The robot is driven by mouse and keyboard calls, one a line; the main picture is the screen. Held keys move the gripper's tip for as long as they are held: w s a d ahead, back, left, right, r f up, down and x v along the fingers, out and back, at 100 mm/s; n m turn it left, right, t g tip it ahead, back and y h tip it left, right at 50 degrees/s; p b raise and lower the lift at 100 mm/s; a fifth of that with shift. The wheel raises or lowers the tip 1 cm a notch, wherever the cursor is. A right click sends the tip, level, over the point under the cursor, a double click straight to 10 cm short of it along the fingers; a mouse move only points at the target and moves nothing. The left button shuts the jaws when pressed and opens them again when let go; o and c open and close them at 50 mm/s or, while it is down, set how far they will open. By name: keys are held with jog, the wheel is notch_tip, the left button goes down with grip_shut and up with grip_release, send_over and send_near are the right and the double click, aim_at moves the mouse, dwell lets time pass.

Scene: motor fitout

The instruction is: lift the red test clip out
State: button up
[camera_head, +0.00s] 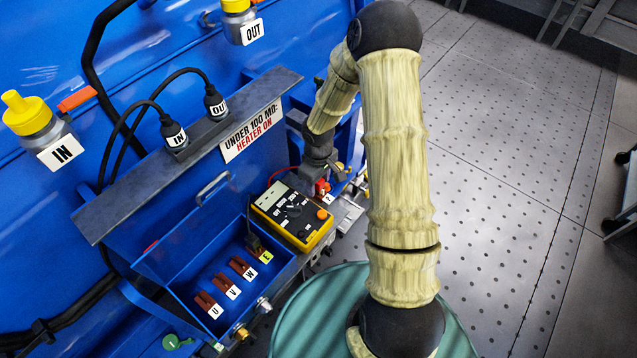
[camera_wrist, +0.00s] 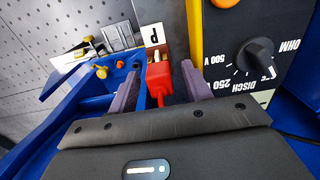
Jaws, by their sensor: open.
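The red test clip (camera_wrist: 158,82) stands below a white label marked P (camera_wrist: 154,35) in the wrist view. My gripper (camera_wrist: 161,72) is open, with one purple-grey finger on each side of the clip. The clip is between the fingers; I cannot tell whether either finger touches it. In the head view the red clip (camera_head: 322,187) shows as a small red patch under my gripper (camera_head: 331,177), right of the yellow tester (camera_head: 268,211). The clip's lower part is hidden.
The tester's dial face (camera_wrist: 278,75) is close on the right in the wrist view. A blue box (camera_head: 180,285) with terminals labelled U, V, W and E is left of the tester. A grey shelf (camera_head: 130,195) with two plugs and cables is above it.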

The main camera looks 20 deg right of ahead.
dwell(0.5)
grip_shut()
jog(key=shift+r, duration=0.15)
notch_tip(320, 180, up, 18)
dwell(0.4)
dwell(0.4)
